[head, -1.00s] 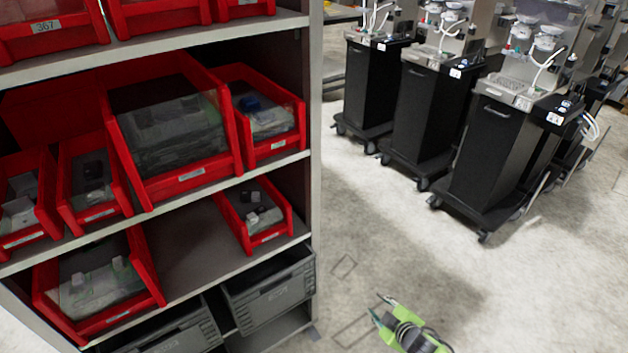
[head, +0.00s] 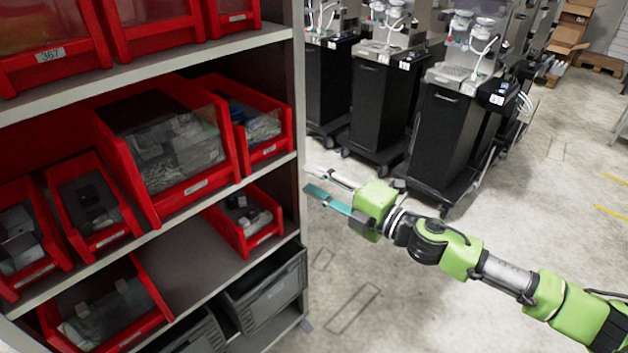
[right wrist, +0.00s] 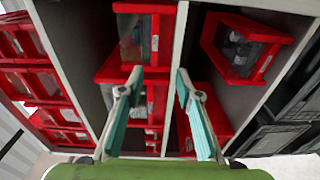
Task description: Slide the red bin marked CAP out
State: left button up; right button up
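Several open-front red bins stand on the shelf unit. Their label print is mostly too small to read, so I cannot tell which is marked CAP. On the middle shelf are a large red bin (head: 195,187) and a smaller red bin (head: 268,150) to its right. A small red bin (head: 262,237) with dark and light items stands alone at the right of the lower shelf. It seems to show at upper right in the right wrist view (right wrist: 238,75). My right gripper (head: 307,180) is open and empty, right of the shelf post, its fingers toward the shelf (right wrist: 158,75). My left gripper is not in view.
The shelf's right post (head: 297,80) stands between the bins and my right gripper in the head view. Grey crates (head: 275,292) fill the bottom level. Black machine carts (head: 440,135) stand behind my right arm. The floor at lower right is clear.

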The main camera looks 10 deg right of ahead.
jog(key=shift+s+a+r+n, duration=0.15)
jog(key=shift+s+r+n, duration=0.15)
jog(key=shift+s+r, duration=0.15)
jog(key=shift+w, duration=0.1)
jog(key=p, duration=0.3)
send_near(262, 153)
jog(key=x, duration=0.6)
jog(key=shift+w+a, duration=0.1)
jog(key=shift+w, duration=0.1)
jog(key=shift+x, duration=0.85)
jog(key=shift+f, duration=0.1)
